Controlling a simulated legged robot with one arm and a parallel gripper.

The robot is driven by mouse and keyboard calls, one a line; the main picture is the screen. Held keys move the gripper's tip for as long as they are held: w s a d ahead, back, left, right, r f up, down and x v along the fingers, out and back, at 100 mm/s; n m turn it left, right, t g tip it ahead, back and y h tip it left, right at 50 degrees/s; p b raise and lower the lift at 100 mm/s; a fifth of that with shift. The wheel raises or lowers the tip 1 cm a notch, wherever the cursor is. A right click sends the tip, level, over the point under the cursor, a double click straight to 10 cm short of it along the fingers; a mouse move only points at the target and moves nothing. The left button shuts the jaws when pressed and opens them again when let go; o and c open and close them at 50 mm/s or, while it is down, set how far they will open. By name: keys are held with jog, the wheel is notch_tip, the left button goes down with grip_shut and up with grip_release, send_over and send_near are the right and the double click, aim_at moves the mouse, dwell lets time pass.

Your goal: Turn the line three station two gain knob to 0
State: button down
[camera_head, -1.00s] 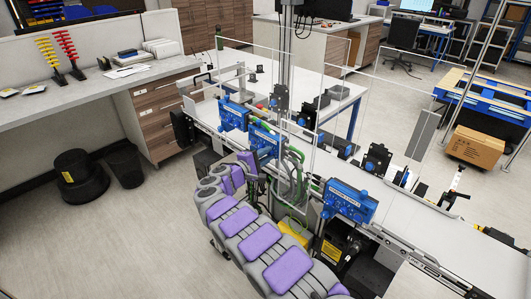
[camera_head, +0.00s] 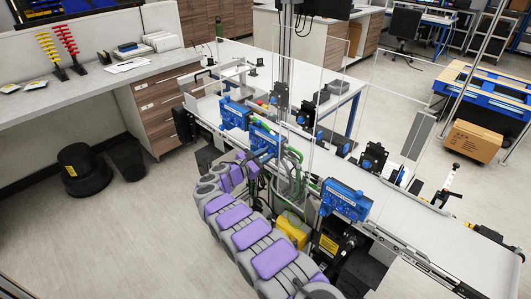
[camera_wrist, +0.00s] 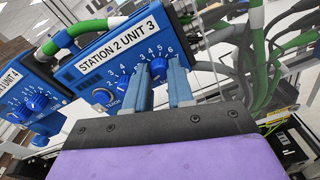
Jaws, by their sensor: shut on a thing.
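A blue control box labelled "STATION 2 UNIT 3" (camera_wrist: 117,47) fills the upper middle of the wrist view. Its front carries knobs with printed number scales. My gripper (camera_wrist: 160,72) has its two blue fingers on either side of the right knob (camera_wrist: 158,66) and is shut on it. The knob names and the held knob's pointer are not readable. In the head view, my arm reaches the middle blue box (camera_head: 265,139); the fingertips are too small to make out.
A second box, labelled "UNIT 4" (camera_wrist: 30,100), stands close on the left in the wrist view. Green and grey hoses (camera_wrist: 250,45) crowd the right side. In the head view, another blue box (camera_head: 345,200) stands along the conveyor (camera_head: 420,235). Open floor lies at left.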

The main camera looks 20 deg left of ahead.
jog(key=shift+a+n+p, duration=0.2)
jog(key=shift+n+p, duration=0.15)
jog(key=shift+n, duration=0.85)
jog(key=c, duration=1)
grip_release()
jog(key=shift+a, duration=0.15)
jog(key=shift+w+d, duration=0.1)
jog(key=shift+d, duration=0.2)
jog(key=v, duration=1.7)
jog(key=shift+a+f, duration=0.15)
jog(key=shift+a, duration=0.1)
